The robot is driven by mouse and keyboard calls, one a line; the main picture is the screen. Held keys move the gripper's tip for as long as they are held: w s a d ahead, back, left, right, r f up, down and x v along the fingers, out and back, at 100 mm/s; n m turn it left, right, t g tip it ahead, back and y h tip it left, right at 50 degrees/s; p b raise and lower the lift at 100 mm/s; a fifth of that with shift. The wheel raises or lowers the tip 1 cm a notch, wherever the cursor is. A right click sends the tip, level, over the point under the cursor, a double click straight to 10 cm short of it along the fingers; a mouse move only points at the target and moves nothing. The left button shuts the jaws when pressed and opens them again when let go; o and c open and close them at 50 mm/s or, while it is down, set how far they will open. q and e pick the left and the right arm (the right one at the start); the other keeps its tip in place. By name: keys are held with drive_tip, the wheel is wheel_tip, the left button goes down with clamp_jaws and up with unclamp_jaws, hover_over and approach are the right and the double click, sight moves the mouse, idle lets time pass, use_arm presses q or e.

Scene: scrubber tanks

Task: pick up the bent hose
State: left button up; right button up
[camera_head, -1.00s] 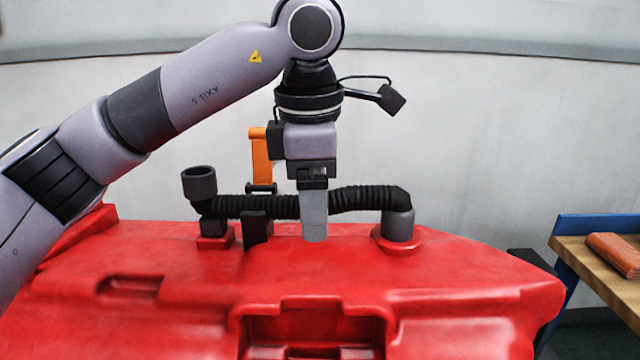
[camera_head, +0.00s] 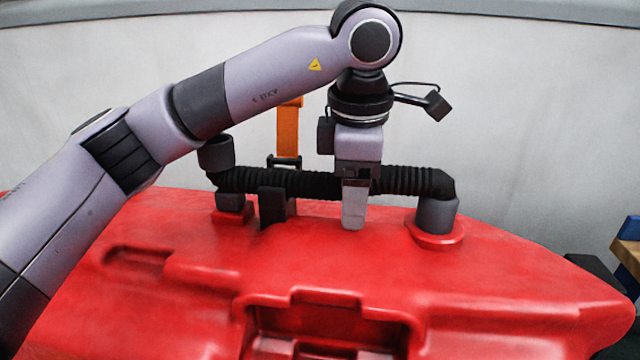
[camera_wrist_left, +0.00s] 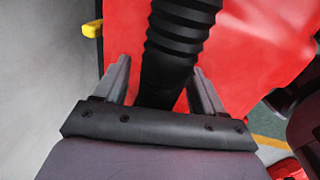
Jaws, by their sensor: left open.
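The bent hose (camera_head: 310,183) is black and ribbed and runs across the back of the red tank (camera_head: 180,290). Its right end turns down into a grey fitting (camera_head: 436,216) on the tank, and a grey cuff (camera_head: 216,153) stands at its left end. My left gripper (camera_head: 354,218) points down at the hose's middle, one grey finger showing in front of it. In the left wrist view the hose (camera_wrist_left: 176,45) passes between the two open fingers (camera_wrist_left: 160,88), with a gap on each side. My right gripper is not in view.
A black bracket (camera_head: 273,207) stands in front of the hose, left of my gripper. An orange strap (camera_head: 288,130) rises behind it. A pale wall (camera_head: 520,120) is behind the tank. A wooden bench edge (camera_head: 628,248) shows at far right.

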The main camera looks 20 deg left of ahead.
use_arm(q)
drive_tip(key=shift+f, duration=0.45)
drive_tip(key=c, duration=1.2)
drive_tip(key=shift+r, duration=0.1)
